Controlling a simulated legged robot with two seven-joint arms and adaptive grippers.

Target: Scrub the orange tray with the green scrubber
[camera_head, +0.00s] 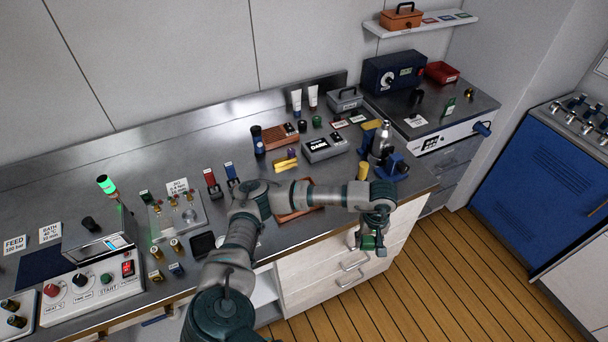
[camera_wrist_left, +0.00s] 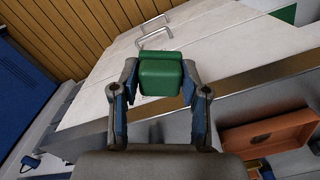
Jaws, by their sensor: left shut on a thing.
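My left gripper (camera_head: 370,238) is shut on the green scrubber (camera_wrist_left: 160,74), a green block between its two fingertips in the left wrist view. In the head view, the gripper hangs beyond the counter's front edge, above the drawers and floor, to the right of the orange tray (camera_head: 285,217). The tray lies on the counter, largely hidden behind my left arm. Part of it shows at the lower right of the left wrist view (camera_wrist_left: 268,133). The scrubber and tray are apart. My right gripper is not in view.
The steel counter (camera_head: 120,198) holds a control panel (camera_head: 90,295) at left. Behind the tray are a grey box (camera_head: 325,149), a yellow object (camera_head: 286,164) and a dark bottle (camera_head: 258,140). A blue stand (camera_head: 392,166) is near the right corner. White drawers (camera_head: 330,275) are below.

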